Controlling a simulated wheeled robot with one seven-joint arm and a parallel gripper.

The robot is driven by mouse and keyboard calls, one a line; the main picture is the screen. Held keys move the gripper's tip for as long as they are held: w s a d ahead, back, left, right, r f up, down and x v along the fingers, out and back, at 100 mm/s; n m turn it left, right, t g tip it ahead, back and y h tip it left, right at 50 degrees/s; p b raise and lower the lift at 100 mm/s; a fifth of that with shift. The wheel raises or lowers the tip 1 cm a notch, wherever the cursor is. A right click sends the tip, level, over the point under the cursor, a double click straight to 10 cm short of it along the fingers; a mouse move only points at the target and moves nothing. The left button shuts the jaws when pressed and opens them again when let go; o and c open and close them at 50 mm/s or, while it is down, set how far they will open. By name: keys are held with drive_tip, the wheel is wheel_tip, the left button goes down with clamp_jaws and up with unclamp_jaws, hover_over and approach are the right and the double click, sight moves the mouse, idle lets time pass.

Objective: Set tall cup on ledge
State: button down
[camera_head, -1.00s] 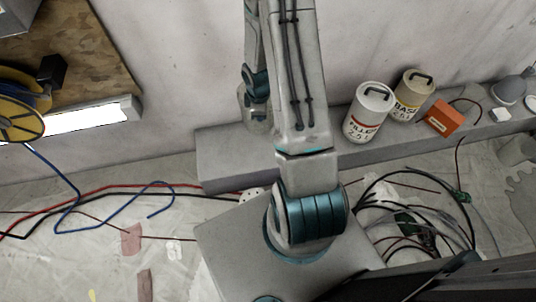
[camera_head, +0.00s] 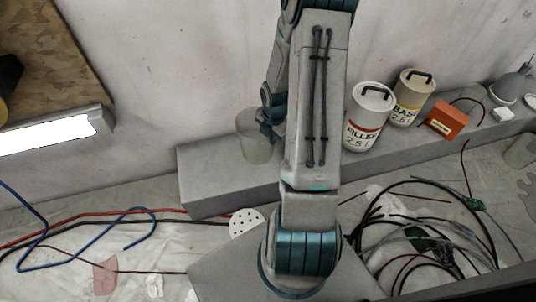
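The tall cup (camera_head: 254,137) is a grey-beige, smooth-sided cup. It is upright at the left part of the long grey ledge (camera_head: 215,182), close to the wall. Its base appears at the ledge top, but I cannot tell whether it rests there or hangs just above. My gripper (camera_head: 268,122) is at the cup's upper right side, partly hidden behind my own arm. Its fingers are too small and covered to show whether they grip the cup.
A white filler can (camera_head: 368,118) and a beige base can (camera_head: 409,98) stand on the ledge right of my arm, with an orange box (camera_head: 446,120) beyond. A perforated white disc (camera_head: 246,223) and cables (camera_head: 420,228) lie on the floor. The ledge's left end is clear.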

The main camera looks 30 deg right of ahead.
wheel_tip(320, 180, down, 6)
drive_tip(key=b, duration=0.2)
drive_tip(key=shift+f, duration=0.2)
drive_tip(key=shift+f+b, duration=0.2)
drive_tip(key=shift+b, duration=0.15)
drive_tip(key=c, duration=1.6)
unclamp_jaws()
drive_tip(key=shift+c, duration=0.2)
